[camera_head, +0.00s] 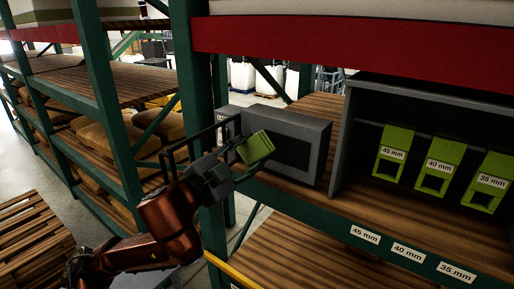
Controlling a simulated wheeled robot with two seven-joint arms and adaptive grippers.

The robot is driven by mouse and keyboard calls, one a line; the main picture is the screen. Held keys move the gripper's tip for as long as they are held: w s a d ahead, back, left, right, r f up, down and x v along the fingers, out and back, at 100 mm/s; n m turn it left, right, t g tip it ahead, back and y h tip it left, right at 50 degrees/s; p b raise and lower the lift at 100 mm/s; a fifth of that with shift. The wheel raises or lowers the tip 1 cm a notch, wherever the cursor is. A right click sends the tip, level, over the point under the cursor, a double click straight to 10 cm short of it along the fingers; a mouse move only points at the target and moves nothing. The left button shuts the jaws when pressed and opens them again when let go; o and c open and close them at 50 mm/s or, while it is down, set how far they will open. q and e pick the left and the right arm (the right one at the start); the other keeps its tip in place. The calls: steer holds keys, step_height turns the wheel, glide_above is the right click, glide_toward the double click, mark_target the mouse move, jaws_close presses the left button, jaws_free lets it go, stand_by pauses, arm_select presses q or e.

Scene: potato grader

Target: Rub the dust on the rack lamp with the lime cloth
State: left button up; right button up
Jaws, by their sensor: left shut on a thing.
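The lime cloth (256,148) is a small folded yellow-green pad. My left gripper (236,170) is shut on it, with the arm coming in from the lower left. The grey box-shaped unit with a dark front (310,150), which looks like the rack lamp, stands on the wooden shelf at the left end of the bay. The cloth is in front of the left part of its dark face and hides some of it. I cannot tell whether cloth and lamp touch. No dust can be made out clearly. My right gripper is out of view.
A grey cabinet (344,140) right of the lamp holds lime chutes labelled 45, 40 and 35 mm. A green upright (196,80) and a red beam (350,48) frame the bay. A dark wire frame (196,150) is close to my gripper. Pallets (35,235) stand lower left.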

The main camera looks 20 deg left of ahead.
arm_select(q)
steer(key=shift+s+a, duration=0.2)
steer(key=shift+s, duration=0.3)
steer(key=shift+s+a+f+b, duration=0.15)
steer(key=shift+s+a+b, duration=0.05)
steer(key=shift+s+b, duration=0.4)
steer(key=shift+b+v, duration=0.65)
steer(key=shift+v, duration=0.25)
